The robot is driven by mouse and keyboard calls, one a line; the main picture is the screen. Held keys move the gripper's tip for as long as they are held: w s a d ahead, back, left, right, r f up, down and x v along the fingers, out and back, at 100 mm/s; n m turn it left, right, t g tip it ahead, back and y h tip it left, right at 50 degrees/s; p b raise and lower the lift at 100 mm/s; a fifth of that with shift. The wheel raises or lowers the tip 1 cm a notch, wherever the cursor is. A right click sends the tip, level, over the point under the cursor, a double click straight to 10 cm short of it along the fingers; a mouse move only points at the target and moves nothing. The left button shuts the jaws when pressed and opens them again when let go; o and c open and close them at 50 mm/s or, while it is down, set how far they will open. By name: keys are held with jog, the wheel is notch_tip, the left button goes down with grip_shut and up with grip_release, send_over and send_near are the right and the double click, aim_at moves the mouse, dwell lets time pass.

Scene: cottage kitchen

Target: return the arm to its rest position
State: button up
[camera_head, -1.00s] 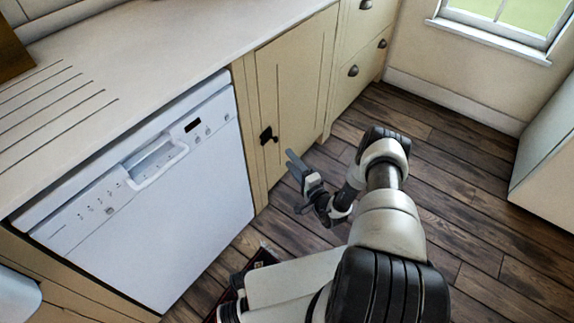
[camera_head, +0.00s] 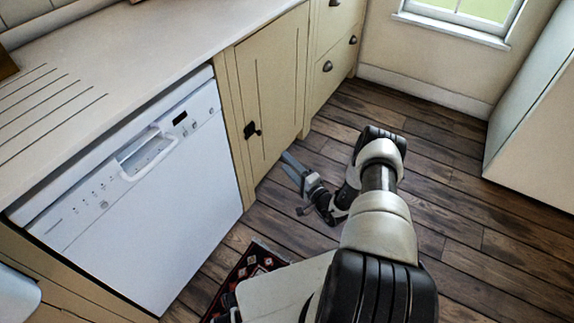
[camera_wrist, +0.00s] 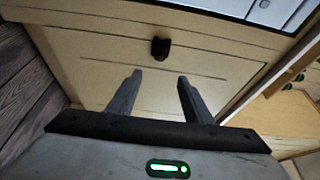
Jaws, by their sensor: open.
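My gripper (camera_head: 289,168) is at the end of my bent arm, low in front of the cream cupboard door in the head view. In the wrist view my gripper (camera_wrist: 158,88) shows two grey fingers spread apart with nothing between them. The fingers point toward the cream cupboard door (camera_wrist: 110,65), whose dark latch (camera_wrist: 160,48) lies beyond the fingertips. I cannot tell exactly how far the fingertips are from the door.
A white dishwasher (camera_head: 140,205) stands left of the cupboard (camera_head: 272,85), both shut under a pale worktop (camera_head: 120,50). A patterned red rug (camera_head: 252,265) lies by my base. Wooden floor (camera_head: 470,220) is clear at right, up to a pale cabinet (camera_head: 540,130).

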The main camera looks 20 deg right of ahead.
dwell(0.3)
jog(key=w+a+r+n+g+y, duration=0.1)
jog(key=a+r+n+g+y, duration=0.3)
jog(key=r, duration=0.6)
jog(key=w+a+r+n+g+y, duration=0.2)
jog(key=a+r+n+y, duration=0.15)
jog(key=a+r, duration=0.5)
jog(key=s+a+r+n+g, duration=0.25)
jog(key=s+r+g, duration=0.2)
jog(key=r, duration=0.35)
jog(key=s+a+r+n+g, duration=0.2)
jog(key=s+a+r+g, duration=0.25)
jog(key=r, duration=0.25)
jog(key=s+r+n+g+h, duration=0.15)
jog(key=s+r+h, duration=0.5)
jog(key=s, duration=0.65)
jog(key=s+d+r+t+h, duration=0.3)
jog(key=s+d+r, duration=0.1)
jog(key=s, duration=0.3)
jog(key=s+d+r+t+h, duration=0.25)
jog(key=s+d+r, duration=0.2)
jog(key=s, duration=0.25)
notch_tip(320, 180, up, 28)
jog(key=p, duration=2.8)
jog(key=shift+r+n+g+h, duration=0.15)
jog(key=shift+n+g+h, duration=0.2)
jog(key=shift+n, duration=0.1)
